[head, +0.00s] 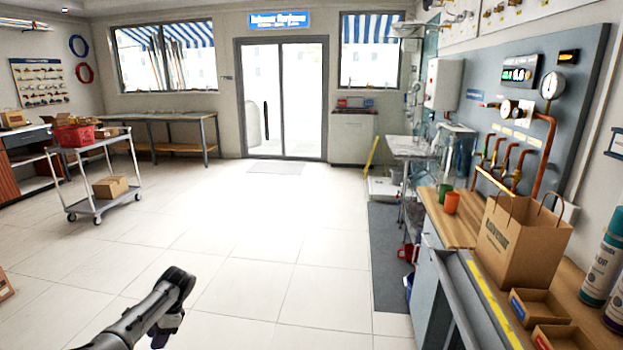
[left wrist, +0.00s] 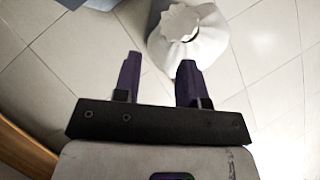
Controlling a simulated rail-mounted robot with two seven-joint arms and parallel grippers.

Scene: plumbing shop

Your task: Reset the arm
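My left arm comes in at the bottom left of the head view, dark grey, bent at an elbow-like joint over bare floor. A small dark part of my left gripper (head: 159,341) shows at the bottom edge below that joint. In the left wrist view the two dark purple fingers of my left gripper (left wrist: 158,68) stand apart. My right arm and right gripper are not in view.
A workbench (head: 455,222) on the right holds a paper bag (head: 520,245), small boxes, cups and spray cans. A cart (head: 95,205) with a red basket (head: 75,136) and a cardboard box (head: 110,187) stands at left. The middle floor is clear up to the glass door (head: 283,95).

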